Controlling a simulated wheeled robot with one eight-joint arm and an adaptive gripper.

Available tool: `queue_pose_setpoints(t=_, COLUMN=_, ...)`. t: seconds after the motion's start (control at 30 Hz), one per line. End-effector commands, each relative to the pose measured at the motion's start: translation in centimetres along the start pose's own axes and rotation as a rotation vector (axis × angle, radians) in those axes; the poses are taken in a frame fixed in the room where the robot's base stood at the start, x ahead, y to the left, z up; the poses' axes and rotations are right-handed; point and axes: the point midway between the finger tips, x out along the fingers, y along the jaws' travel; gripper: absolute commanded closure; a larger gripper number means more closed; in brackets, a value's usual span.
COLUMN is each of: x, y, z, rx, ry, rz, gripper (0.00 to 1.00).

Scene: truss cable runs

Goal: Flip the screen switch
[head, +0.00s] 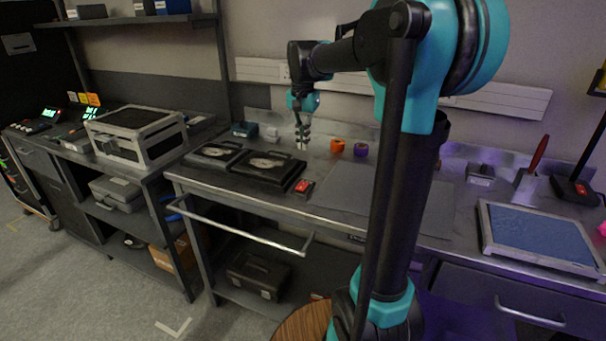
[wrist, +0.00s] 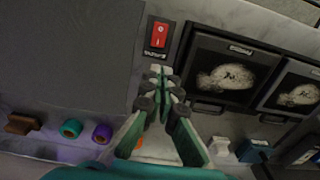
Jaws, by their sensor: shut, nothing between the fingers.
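The screen switch, a red rocker in a dark housing (head: 304,187), sits on the metal bench just right of two dark flat screens. It also shows in the wrist view as a red switch (wrist: 159,36) with a small label below it. Two screens (head: 264,165) lie beside it, each showing a pale blob image; the wrist view shows the nearer one (wrist: 228,74) right of the switch. My gripper (head: 303,146) points down above the back of the bench, behind the switch. In the wrist view its closed, empty fingertips (wrist: 160,72) appear just below the switch, apart from it as far as I can tell.
Orange (head: 337,145) and purple (head: 361,149) rings stand at the back of the bench. A grey mat (head: 350,185) lies right of the switch, with a blue-topped framed tray (head: 540,238) farther right. A metal case (head: 135,135) stands on the left bench.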

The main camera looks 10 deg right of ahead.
Motion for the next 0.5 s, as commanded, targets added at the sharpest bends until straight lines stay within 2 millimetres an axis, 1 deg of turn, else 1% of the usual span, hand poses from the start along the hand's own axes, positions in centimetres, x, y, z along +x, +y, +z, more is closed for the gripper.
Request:
queue_pose_setpoints(t=0.03, x=1.0, y=0.0, z=0.0, rx=0.0, ry=0.0, rz=0.0, gripper=1.0)
queue_pose_setpoints(t=0.3, x=6.3, y=0.0, z=0.0, rx=0.0, ry=0.0, rz=0.0, gripper=1.0)
queue_pose_setpoints(t=0.5, x=9.6, y=0.0, z=0.0, rx=0.0, ry=0.0, rz=0.0, gripper=1.0)
